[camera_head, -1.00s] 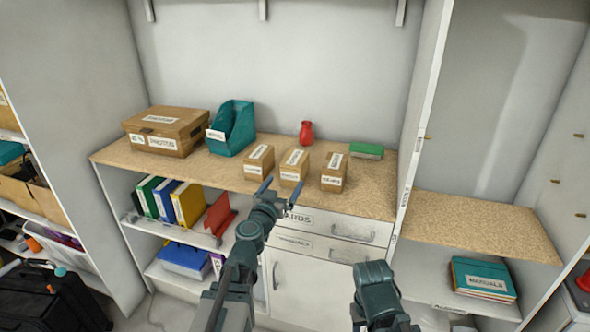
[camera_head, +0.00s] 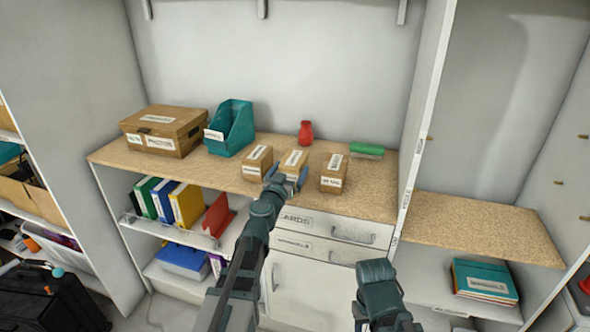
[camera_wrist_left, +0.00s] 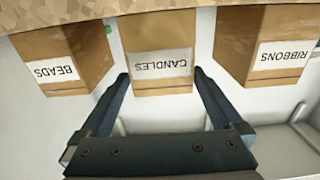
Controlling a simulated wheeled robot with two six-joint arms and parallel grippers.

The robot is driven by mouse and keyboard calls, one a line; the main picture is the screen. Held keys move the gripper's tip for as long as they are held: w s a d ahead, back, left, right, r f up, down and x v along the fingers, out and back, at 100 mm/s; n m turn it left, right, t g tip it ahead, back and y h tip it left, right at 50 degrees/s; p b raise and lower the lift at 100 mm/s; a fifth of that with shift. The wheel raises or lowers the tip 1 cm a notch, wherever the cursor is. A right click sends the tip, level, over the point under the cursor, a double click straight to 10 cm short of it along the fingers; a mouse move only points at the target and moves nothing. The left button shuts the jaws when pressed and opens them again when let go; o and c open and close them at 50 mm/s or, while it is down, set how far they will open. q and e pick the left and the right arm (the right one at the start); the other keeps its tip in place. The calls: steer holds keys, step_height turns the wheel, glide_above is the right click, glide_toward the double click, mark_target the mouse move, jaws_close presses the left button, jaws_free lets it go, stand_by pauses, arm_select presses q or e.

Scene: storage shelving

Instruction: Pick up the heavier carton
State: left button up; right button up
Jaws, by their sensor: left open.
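Three small brown cartons stand in a row near the counter's front edge. In the wrist view, where labels appear upside down, they read BEADS, CANDLES and RIBBONS. The ribbons carton (camera_head: 257,160) is left in the head view and right in the wrist view (camera_wrist_left: 265,35). The candles carton (camera_head: 295,158) is in the middle (camera_wrist_left: 158,35). The beads carton (camera_head: 333,172) is right in the head view and left in the wrist view (camera_wrist_left: 62,50). My left gripper (camera_head: 286,176) is open, its fingers (camera_wrist_left: 160,80) spread at the candles carton's front. Contact is unclear. My right gripper is out of view.
A large lidded box (camera_head: 165,130) and a teal file holder (camera_head: 232,128) stand at the counter's left. A red vase (camera_head: 306,132) and a green brush-like item (camera_head: 366,150) are behind the cartons. A white upright panel (camera_head: 415,130) bounds the counter's right side.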

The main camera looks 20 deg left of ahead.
mark_target(294, 158)
arm_select(q)
steer(key=w, duration=0.5)
steer(key=shift+w+r, duration=0.1)
steer(key=shift+w, duration=0.1)
steer(key=shift+s, duration=0.15)
jaws_close()
